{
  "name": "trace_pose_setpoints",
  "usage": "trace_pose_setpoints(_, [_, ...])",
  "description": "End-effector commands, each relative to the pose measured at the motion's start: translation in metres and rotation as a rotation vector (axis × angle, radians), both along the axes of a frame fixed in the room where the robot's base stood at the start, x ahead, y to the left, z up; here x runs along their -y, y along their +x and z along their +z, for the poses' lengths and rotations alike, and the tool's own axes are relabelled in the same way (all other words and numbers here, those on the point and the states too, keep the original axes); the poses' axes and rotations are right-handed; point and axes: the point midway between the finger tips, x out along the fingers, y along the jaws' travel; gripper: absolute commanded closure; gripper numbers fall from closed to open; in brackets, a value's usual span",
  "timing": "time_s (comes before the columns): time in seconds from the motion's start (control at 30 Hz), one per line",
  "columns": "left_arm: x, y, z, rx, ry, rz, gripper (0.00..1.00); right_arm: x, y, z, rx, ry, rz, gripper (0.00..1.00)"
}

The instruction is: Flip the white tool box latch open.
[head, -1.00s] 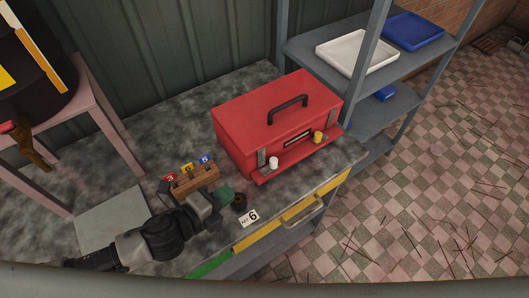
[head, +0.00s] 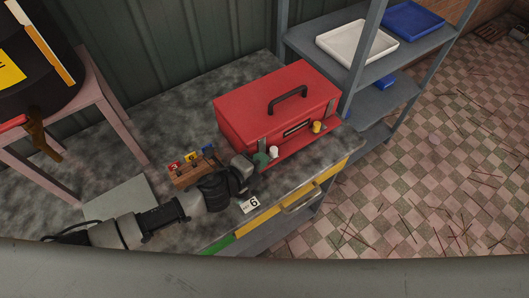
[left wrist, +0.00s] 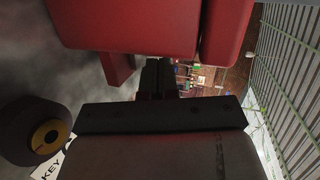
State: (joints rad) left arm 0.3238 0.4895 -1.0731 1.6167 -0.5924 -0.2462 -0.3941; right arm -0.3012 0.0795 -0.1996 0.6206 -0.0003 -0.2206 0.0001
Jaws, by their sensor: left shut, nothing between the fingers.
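The red tool box (head: 265,105) stands on the workbench with its black handle on top. A white latch knob (head: 273,152) sits at its front left and a yellow latch knob (head: 316,127) at its front right. My left gripper (head: 262,158) is shut and empty. Its green-tinted fingers are upright just left of the white knob, in front of the box; I cannot tell whether they touch it. In the left wrist view, the red box (left wrist: 125,25) fills the top and the shut dark fingers (left wrist: 158,80) reach toward it. The white knob is not clear there.
A wooden block (head: 190,172) with red, yellow and blue tags stands left of my gripper. A "KEY 6" card (head: 250,205) lies near the bench edge. Shelves with a white tray (head: 358,45) stand right.

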Motion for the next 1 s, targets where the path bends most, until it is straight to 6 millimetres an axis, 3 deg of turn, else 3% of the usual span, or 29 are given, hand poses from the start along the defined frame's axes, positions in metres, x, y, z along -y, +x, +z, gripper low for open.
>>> trace_pose_setpoints(0.2, [0.011, 0.012, 0.0, -0.001, 0.0, -0.001, 1.0, 0.0, 0.0, 0.006, 0.001, 0.0, 0.0, 1.0])
trace_pose_setpoints(0.57, [0.012, 0.013, -0.001, -0.001, 0.0, -0.001, 1.0, 0.0, 0.001, 0.005, 0.001, 0.0, 0.0, 1.0])
trace_pose_setpoints(0.8, [0.039, 0.033, 0.0, 0.0, -0.003, -0.001, 1.0, 0.0, 0.001, 0.004, 0.002, 0.0, 0.0, 1.0])
trace_pose_setpoints(1.0, [0.046, 0.038, 0.0, 0.0, 0.0, -0.001, 1.0, 0.0, 0.002, 0.004, 0.003, 0.0, 0.0, 1.0])
